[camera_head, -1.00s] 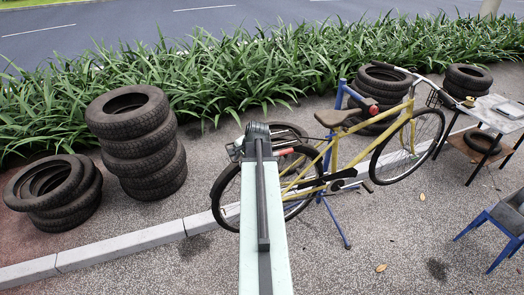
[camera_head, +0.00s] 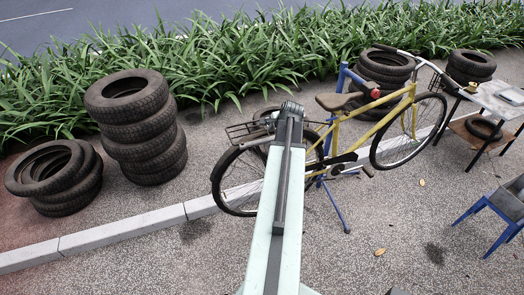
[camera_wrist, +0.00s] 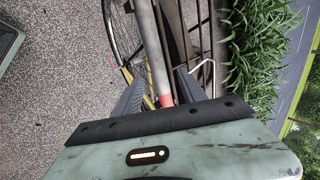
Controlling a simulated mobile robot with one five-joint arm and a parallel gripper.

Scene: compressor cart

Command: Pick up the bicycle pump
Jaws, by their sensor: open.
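A grey tube with an orange-red band, which looks like the bicycle pump (camera_wrist: 148,45), lies along the dark bars of a rear rack in the wrist view. My gripper (camera_wrist: 163,70) is open, with one finger on each side of the tube; whether they touch it I cannot tell. The red end is close to my palm. In the head view my arm covers the pump, and my fingers are hidden behind my wrist. The yellow bicycle (camera_head: 343,130) stands on a blue stand, its rear rack (camera_head: 250,130) beside my wrist.
Tyre stacks (camera_head: 140,125) stand on the left, with others (camera_head: 388,68) behind the bicycle. A table (camera_head: 490,100) and blue chair (camera_head: 500,205) are at right. A kerb (camera_head: 120,238) crosses the paving. Plants (camera_head: 220,60) line the back.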

